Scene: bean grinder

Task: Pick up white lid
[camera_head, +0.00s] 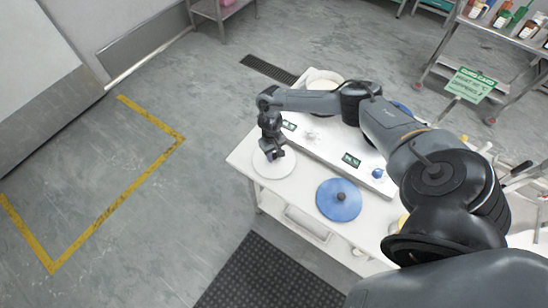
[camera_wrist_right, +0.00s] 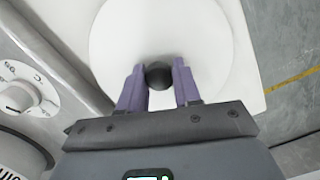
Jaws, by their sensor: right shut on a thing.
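The white lid (camera_head: 262,172) is a flat round disc at the left end of the white table (camera_head: 240,158). In the right wrist view the white lid (camera_wrist_right: 160,28) has a round black knob (camera_wrist_right: 159,76). My right gripper (camera_head: 273,155) is over the lid, with its purple fingers on either side of the knob, shut on it. From these views I cannot tell whether the lid is touching the table. My left gripper is not in view.
A blue lid (camera_head: 334,207) with a dark knob lies to the right on the same table. A white appliance (camera_head: 328,148) with dials stands behind it, with a pale pot (camera_head: 322,80) at the back. Open floor (camera_head: 205,190) lies left of the table.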

